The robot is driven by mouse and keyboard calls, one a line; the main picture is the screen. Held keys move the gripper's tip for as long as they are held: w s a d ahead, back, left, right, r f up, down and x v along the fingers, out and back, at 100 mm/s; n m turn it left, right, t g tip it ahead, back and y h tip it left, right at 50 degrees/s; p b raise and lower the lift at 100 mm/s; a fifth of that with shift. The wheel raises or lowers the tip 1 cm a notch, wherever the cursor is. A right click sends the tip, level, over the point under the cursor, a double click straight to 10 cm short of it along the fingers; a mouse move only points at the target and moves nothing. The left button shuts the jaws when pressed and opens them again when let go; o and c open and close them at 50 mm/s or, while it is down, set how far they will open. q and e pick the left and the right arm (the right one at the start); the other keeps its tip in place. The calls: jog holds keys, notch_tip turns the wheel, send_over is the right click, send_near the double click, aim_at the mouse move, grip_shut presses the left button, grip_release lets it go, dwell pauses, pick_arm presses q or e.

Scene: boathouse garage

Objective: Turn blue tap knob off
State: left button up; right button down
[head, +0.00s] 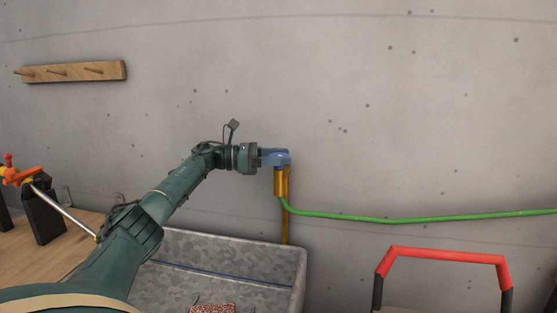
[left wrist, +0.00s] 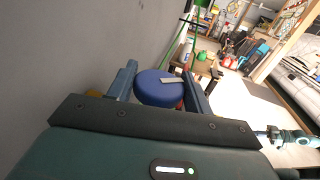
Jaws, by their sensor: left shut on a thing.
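The blue tap knob (left wrist: 158,90) is round, with a pale bar-shaped mark on its top in the left wrist view. In the head view it is mostly hidden by my left gripper (head: 275,157). The brass tap (head: 281,183) is on the concrete wall below it, with a green hose (head: 400,219) running right. My left gripper, also in the left wrist view (left wrist: 162,82), is shut on the knob, one finger on each side.
A grey metal trough (head: 290,252) stands below the tap. A wooden bench (head: 45,262) with a clamp is at the left. A red and black frame (head: 445,254) stands at the lower right. A wooden peg rack (head: 75,71) hangs on the wall.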

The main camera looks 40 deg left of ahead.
pick_arm(q)
jog(key=shift+r, duration=0.1)
jog(key=o, duration=0.9)
jog(key=shift+o, duration=0.2)
jog(key=b+v, duration=0.2)
jog(key=v, duration=1)
jog(key=shift+b, duration=0.35)
jog(key=shift+c, duration=0.3)
